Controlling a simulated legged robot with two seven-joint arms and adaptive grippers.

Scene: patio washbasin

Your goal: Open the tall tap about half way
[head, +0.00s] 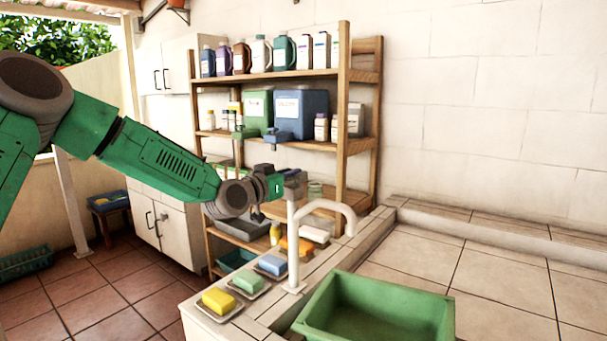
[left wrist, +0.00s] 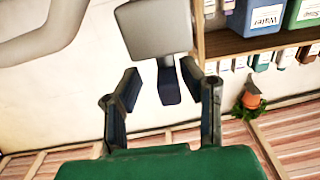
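The tall tap (head: 293,240) is a pale upright pipe with a curved spout, standing on the tiled ledge behind the green basin. In the left wrist view its grey block-shaped top (left wrist: 155,27) shows, with a short dark lever (left wrist: 168,88) pointing towards my gripper. The curved spout (left wrist: 40,35) is at upper left there. My left gripper (head: 284,184) is at the tap's top in the head view. In the left wrist view the left gripper (left wrist: 160,76) is open, its fingers either side of the lever with visible gaps. My right gripper is not in view.
A green basin (head: 375,312) stands in front of the tap. Soap bars on dishes, including a yellow one (head: 218,300), line the ledge left of the tap's foot. A wooden shelf (head: 345,110) with bottles stands behind. The tiled surface at right is clear.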

